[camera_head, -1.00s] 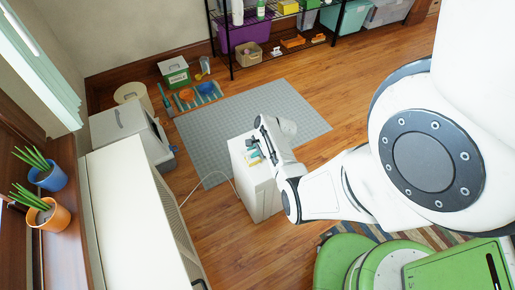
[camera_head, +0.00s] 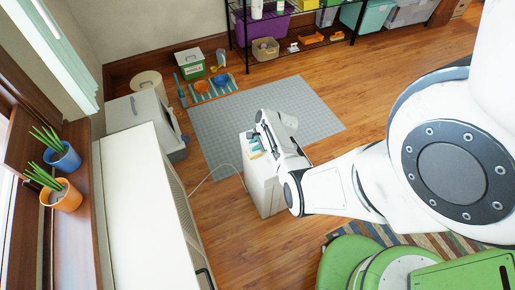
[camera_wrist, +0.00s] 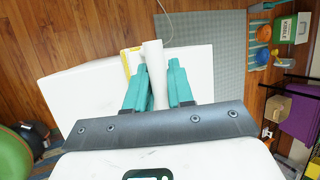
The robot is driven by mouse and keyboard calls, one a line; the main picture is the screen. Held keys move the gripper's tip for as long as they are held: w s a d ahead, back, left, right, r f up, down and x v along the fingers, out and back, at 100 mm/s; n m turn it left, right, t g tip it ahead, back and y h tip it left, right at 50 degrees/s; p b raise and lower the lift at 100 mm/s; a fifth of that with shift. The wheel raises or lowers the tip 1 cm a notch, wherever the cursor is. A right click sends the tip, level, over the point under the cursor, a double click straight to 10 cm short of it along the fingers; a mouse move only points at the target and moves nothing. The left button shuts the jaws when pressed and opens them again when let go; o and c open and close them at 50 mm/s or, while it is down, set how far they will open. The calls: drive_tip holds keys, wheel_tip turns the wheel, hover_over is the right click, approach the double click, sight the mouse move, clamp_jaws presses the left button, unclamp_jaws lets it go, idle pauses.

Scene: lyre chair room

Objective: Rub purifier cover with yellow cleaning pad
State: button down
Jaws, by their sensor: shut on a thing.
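A white box-shaped unit (camera_head: 265,193), which looks like the purifier, stands on the floor with a thin cord at its far side. Its white top (camera_wrist: 85,88) fills much of the wrist view. My gripper (camera_wrist: 158,82) has teal fingers and is over this top; it also shows in the head view (camera_head: 257,146). The fingers are shut on a pale, rounded piece (camera_wrist: 154,62). A yellow-edged piece (camera_wrist: 128,62) shows just left of it, probably the cleaning pad. The fingers partly hide it, and I cannot tell whether it touches the top.
A grey mat (camera_head: 300,105) lies beyond the unit. A long white cabinet (camera_head: 130,200) with a side grille stands at left, near potted plants (camera_head: 62,155). A black shelf rack (camera_head: 245,45) is at the back. Green rounded seats (camera_head: 350,262) are in front. Wooden floor is clear between.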

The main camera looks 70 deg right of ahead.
drive_tip(key=shift+s+d+f+b, duration=0.15)
drive_tip(key=shift+s+d, duration=0.4)
drive_tip(key=shift+s, duration=0.3)
drive_tip(key=shift+s+d+f+b, duration=0.15)
drive_tip(key=shift+s+d, duration=0.4)
drive_tip(key=shift+s, duration=0.3)
drive_tip(key=shift+s+d+r, duration=0.25)
drive_tip(key=shift+s+d, duration=0.6)
drive_tip(key=shift+s, duration=0.05)
drive_tip(key=shift+w+d+r+b, duration=0.2)
drive_tip(key=shift+w+d+b, duration=0.55)
drive_tip(key=shift+d+b, duration=0.3)
drive_tip(key=shift+w+a+r, duration=0.1)
drive_tip(key=shift+w+r, duration=0.1)
drive_tip(key=shift+r, duration=0.05)
drive_tip(key=shift+w+a+r+p, duration=0.1)
drive_tip(key=shift+w+a+p, duration=0.15)
drive_tip(key=shift+w+p, duration=0.3)
drive_tip(key=shift+w+a+f+p, duration=0.2)
drive_tip(key=shift+w+a+p, duration=0.2)
drive_tip(key=shift+w+a, duration=0.55)
drive_tip(key=shift+w+a+f+p, duration=0.15)
drive_tip(key=shift+w+a+p, duration=0.2)
drive_tip(key=shift+w+a, duration=0.55)
drive_tip(key=shift+r, duration=0.1)
wheel_tip(320, 180, up, 6)
drive_tip(key=p, duration=0.6)
